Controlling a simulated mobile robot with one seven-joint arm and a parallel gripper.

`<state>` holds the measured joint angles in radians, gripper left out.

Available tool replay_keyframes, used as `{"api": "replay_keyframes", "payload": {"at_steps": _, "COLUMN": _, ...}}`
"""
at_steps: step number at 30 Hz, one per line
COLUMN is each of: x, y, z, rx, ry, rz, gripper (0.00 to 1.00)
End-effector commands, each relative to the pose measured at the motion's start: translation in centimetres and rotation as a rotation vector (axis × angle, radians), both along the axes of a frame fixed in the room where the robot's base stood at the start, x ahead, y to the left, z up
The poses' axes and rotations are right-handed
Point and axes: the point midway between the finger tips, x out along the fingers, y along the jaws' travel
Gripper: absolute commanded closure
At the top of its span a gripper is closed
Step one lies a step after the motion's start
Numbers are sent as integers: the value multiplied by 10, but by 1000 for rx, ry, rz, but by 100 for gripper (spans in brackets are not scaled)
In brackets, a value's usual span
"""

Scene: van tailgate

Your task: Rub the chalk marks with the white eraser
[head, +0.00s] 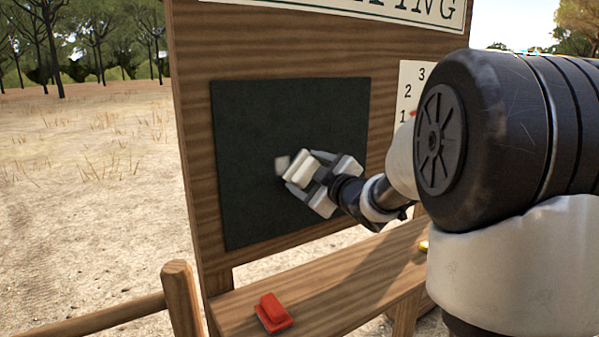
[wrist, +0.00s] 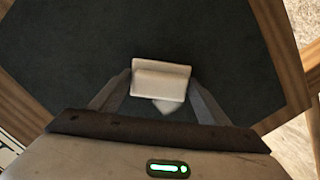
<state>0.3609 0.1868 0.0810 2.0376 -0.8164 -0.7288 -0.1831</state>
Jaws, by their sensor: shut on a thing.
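The dark chalkboard (head: 245,205) is set in an upright wooden board and also fills most of the wrist view (wrist: 70,60). My gripper (head: 305,172) is in front of the board's middle, shut on the white eraser (head: 301,168). In the wrist view the eraser (wrist: 160,78) sits between both fingertips of my gripper (wrist: 158,88), close to the board; I cannot tell if it touches. A pale patch shows beside the eraser in both views; I cannot tell whether it is chalk or part of the eraser. No other chalk marks show clearly.
A red eraser-like block (head: 272,312) lies on the wooden ledge (head: 340,290) below the board. A small yellow thing (head: 424,246) is farther right on it, partly hidden by my arm. A numbered white sheet (head: 408,85) is right of the board. A wooden rail (head: 100,318) stands lower left.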

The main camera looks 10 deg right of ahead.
Motion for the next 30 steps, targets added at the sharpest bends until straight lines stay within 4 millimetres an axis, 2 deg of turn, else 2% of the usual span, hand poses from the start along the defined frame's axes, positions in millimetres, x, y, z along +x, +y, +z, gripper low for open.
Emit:
{"api": "replay_keyframes", "payload": {"at_steps": 5, "x": 2, "y": -6, "z": 1, "rx": 0, "ry": -1, "rz": -2, "gripper": 48}}
{"api": "replay_keyframes", "payload": {"at_steps": 15, "x": 9, "y": -32, "z": 1, "rx": 0, "ry": 0, "rz": -1, "gripper": 48}}
{"api": "replay_keyframes", "payload": {"at_steps": 22, "x": 11, "y": -39, "z": 1, "rx": 0, "ry": -1, "rz": -1, "gripper": 48}}
{"api": "replay_keyframes", "payload": {"at_steps": 30, "x": 20, "y": -60, "z": 1, "rx": 1, "ry": 0, "rz": -1, "gripper": 48}}
